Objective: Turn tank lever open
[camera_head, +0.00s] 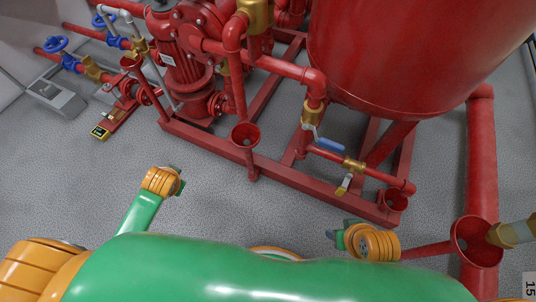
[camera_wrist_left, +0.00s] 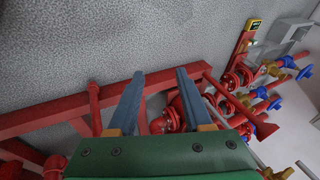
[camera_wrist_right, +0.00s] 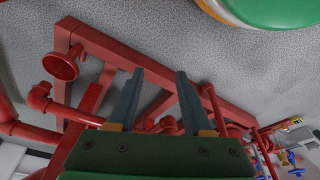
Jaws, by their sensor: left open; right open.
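A brass valve (camera_head: 312,112) with a blue lever (camera_head: 329,144) sits on the red pipe just below the big red tank (camera_head: 400,50) in the head view. A second brass valve (camera_head: 354,165) with a yellowish lever (camera_head: 344,185) is on the lower pipe to its right. Which one is the tank lever is not certain. My left gripper (camera_head: 179,180) is left of and nearer than the valves, apart from them; its fingers are open and empty in the left wrist view (camera_wrist_left: 160,75). My right gripper (camera_head: 334,238) is nearer than the yellowish lever, apart from it; its fingers are open and empty in the right wrist view (camera_wrist_right: 160,73).
A red base frame (camera_head: 215,148) runs in front of the tank and the red pump (camera_head: 185,60). Red drain funnels (camera_head: 245,135) and (camera_head: 476,241) stand near it. Valves with blue handwheels (camera_head: 56,44) are at the far left. The grey floor before the frame is clear.

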